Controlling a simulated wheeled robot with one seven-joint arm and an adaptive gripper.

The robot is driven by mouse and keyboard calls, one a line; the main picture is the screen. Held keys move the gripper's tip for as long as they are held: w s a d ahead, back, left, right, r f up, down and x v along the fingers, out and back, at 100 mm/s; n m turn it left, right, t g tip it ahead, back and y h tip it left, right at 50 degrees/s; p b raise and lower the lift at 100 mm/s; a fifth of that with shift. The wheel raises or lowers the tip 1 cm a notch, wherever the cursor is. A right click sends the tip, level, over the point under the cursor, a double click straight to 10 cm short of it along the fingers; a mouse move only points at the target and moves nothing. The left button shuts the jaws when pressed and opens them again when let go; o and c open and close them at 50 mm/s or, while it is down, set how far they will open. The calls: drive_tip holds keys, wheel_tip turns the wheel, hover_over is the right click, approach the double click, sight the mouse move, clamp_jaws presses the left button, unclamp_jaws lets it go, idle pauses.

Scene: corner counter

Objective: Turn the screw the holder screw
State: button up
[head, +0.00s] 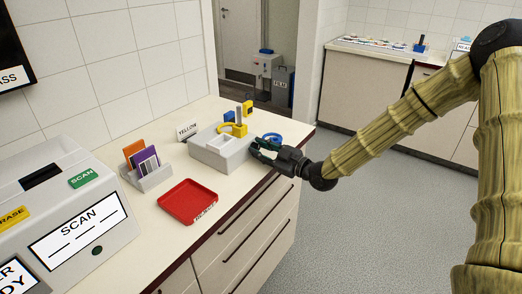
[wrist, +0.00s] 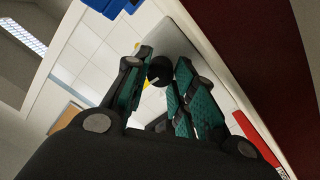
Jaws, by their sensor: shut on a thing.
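The grey holder (head: 208,154) stands at the counter's right end, near its front edge. My gripper (head: 262,149) is at the holder's right side, reaching in from the right. In the wrist view, a dark round knob, the holder screw (wrist: 159,70), sits between the teal-padded fingers of my gripper (wrist: 161,78), against the grey side of the holder (wrist: 178,40). My fingers are shut on the screw. In the head view, my gripper hides the screw. How far the screw is turned cannot be told.
A yellow clamp-like part (head: 233,129) and a blue ring (head: 273,138) are at the holder. A red tray (head: 187,202), a card rack (head: 152,178) and a YELLOW sign (head: 187,131) stand on the counter left of it. A scan machine (head: 75,205) fills the near left. Floor to the right is clear.

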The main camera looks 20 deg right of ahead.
drive_tip(key=m, duration=0.9)
drive_tip(key=shift+w+d+r+m+g, duration=0.1)
drive_tip(key=shift+d+m+g, duration=0.05)
drive_tip(key=shift+m+g, duration=0.15)
drive_tip(key=m+p, duration=0.1)
drive_tip(key=m, duration=0.4)
drive_tip(key=shift+d+m, duration=0.1)
drive_tip(key=shift+m, duration=2.2)
drive_tip(key=o, duration=1)
